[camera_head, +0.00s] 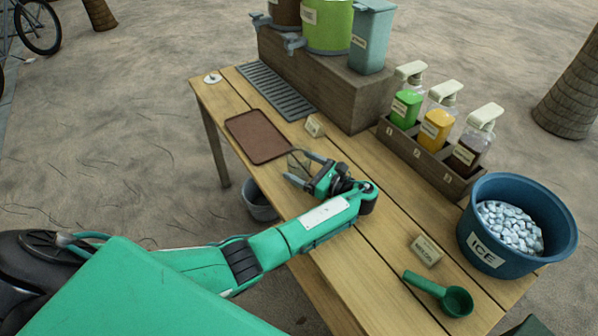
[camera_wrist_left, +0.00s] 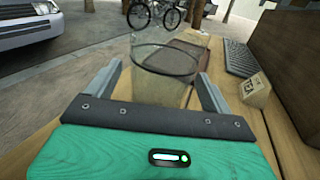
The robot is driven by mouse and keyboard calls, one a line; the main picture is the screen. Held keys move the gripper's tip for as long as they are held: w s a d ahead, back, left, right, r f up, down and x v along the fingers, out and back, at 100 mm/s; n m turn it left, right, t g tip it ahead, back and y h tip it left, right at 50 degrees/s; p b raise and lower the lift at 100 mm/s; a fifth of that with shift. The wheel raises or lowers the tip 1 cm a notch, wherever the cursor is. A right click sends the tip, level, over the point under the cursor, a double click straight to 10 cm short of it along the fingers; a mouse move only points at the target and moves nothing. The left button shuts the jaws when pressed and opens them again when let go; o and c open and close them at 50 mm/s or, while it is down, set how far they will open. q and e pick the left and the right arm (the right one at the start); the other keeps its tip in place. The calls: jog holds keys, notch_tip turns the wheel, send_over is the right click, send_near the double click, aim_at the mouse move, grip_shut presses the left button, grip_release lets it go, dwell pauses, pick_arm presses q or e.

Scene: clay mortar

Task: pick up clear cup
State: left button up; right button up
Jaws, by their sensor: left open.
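The clear cup (camera_wrist_left: 163,75) stands upright on the wooden table in the left wrist view, between the two open fingers of my left gripper (camera_wrist_left: 162,88). In the head view the cup (camera_head: 299,163) is hard to make out, partly behind the fingers of my left gripper (camera_head: 304,169). The fingers sit on either side of the cup, and I cannot tell whether they touch it. My right gripper does not show.
A brown tray (camera_head: 258,136) lies just beyond the cup. A small tent card (camera_head: 315,126) and a dark drip grate (camera_head: 275,92) are behind. A bottle rack (camera_head: 425,160), ice bucket (camera_head: 476,252) and green scoop (camera_head: 457,301) are to the right.

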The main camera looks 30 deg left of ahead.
pick_arm(q)
jog(key=shift+w+a, duration=0.1)
jog(key=shift+a, duration=0.65)
jog(key=c, duration=1.1)
jog(key=shift+r, duration=0.1)
